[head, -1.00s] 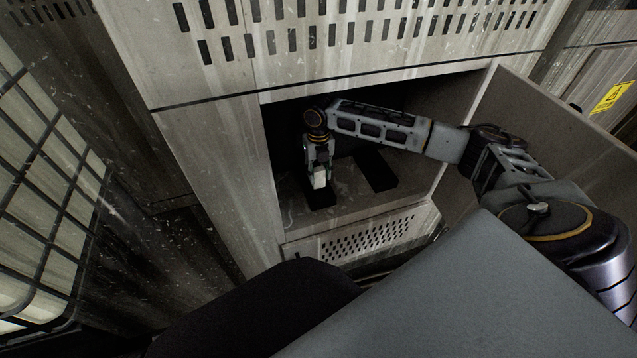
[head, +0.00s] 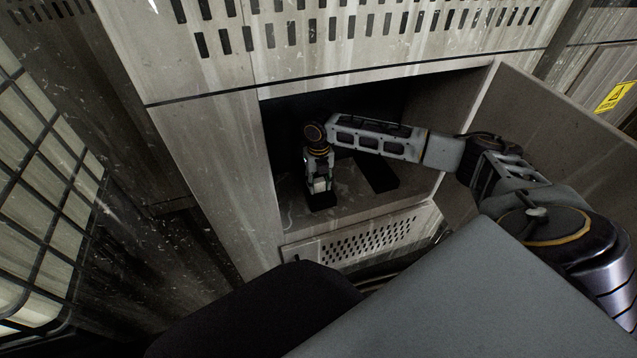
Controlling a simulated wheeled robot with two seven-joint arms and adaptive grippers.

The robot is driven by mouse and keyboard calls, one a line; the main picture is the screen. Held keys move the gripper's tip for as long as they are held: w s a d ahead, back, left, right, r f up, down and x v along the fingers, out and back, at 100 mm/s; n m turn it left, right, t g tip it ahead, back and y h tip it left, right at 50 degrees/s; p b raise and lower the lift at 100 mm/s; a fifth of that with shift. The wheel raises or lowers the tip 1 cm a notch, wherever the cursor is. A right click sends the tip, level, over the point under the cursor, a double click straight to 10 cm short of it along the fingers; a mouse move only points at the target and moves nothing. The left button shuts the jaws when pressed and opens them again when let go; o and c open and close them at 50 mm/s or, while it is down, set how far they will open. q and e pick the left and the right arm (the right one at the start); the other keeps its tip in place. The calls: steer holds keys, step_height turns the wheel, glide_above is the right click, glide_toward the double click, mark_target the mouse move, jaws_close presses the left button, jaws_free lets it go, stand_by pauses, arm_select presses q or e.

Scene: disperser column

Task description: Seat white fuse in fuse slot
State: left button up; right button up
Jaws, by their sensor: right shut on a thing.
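My right gripper (head: 318,181) reaches into the open compartment of the column, pointing down. It is shut on the white fuse (head: 320,185), of which only a small pale part shows between the fingers. The fuse is at a dark fuse slot (head: 322,201) on the compartment floor, on the left. The lower end of the fuse is hidden, so I cannot tell how deep it sits in the slot. A second dark slot (head: 378,174) lies to the right and shows nothing in it. My left gripper is not in view.
The compartment's left wall stands close beside my right gripper. An open door panel (head: 540,135) is on the right, beside my right arm. A perforated panel (head: 365,238) is below the compartment floor. A caged container (head: 45,190) stands at the far left.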

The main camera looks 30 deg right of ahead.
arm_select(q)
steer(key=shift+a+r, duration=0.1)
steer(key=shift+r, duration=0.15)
arm_select(e)
steer(key=shift+f, duration=0.15)
steer(key=o, duration=1)
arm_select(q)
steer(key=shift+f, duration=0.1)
arm_select(e)
steer(key=shift+r, duration=0.4)
step_height(320, 180, up, 3)
steer(key=shift+f+p, duration=0.15)
steer(key=shift+p, duration=0.5)
step_height(320, 180, up, 3)
steer(key=shift+f+p, duration=0.1)
steer(key=shift+p, duration=0.4)
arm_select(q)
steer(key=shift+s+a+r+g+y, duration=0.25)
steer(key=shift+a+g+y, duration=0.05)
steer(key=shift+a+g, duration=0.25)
arm_select(e)
steer(key=shift+r, duration=0.8)
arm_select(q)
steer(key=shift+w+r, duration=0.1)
arm_select(e)
steer(key=shift+a+f, duration=0.1)
